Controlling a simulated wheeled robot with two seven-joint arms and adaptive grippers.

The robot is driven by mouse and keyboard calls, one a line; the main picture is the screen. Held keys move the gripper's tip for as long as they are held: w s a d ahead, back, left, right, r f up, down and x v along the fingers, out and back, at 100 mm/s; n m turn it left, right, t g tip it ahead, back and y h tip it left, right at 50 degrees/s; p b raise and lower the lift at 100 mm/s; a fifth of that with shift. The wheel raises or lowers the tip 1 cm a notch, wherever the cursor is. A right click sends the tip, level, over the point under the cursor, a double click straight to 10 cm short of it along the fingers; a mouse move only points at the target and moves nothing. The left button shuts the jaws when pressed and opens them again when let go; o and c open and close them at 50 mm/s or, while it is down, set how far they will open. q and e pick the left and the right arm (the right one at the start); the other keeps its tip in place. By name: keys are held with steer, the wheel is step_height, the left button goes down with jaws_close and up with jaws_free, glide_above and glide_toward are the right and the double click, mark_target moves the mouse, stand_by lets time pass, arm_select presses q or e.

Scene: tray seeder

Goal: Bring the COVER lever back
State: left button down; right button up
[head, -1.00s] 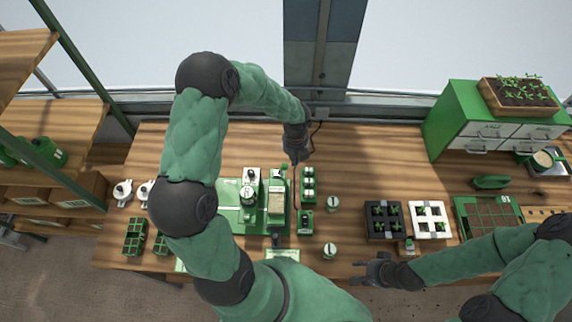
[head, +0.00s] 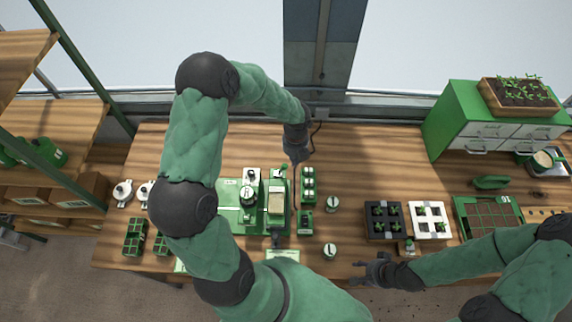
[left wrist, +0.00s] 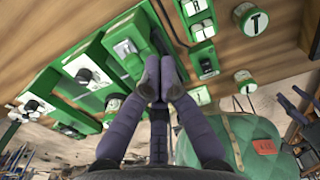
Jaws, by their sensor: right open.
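The green tray seeder (head: 228,212) stands left of the table's middle, partly behind my left arm. My left gripper (head: 296,159) points down just behind and right of the green tab. In the left wrist view its fingertips (left wrist: 160,79) are together, beside a green block with a black-and-grey part (left wrist: 125,48). I see nothing between them. Contact with the machine cannot be told. My right gripper (head: 360,270) is open and empty at the table's front edge.
A narrow green holder with white pieces (head: 308,184) stands right of the seeder. Two round labelled pots (head: 332,203) (head: 330,250) are near it. Black (head: 383,237) and white (head: 431,237) seedling trays stand further right.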

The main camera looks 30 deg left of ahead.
mark_target(282, 169)
arm_select(q)
steer(key=shift+f, duration=0.2)
arm_select(e)
steer(key=shift+f, duration=0.15)
arm_select(q)
steer(key=shift+f+b, duration=0.95)
steer(key=shift+f, duration=0.55)
arm_select(e)
steer(key=shift+f, duration=0.85)
arm_select(q)
steer(key=shift+a, duration=0.15)
arm_select(e)
steer(key=shift+r, duration=0.1)
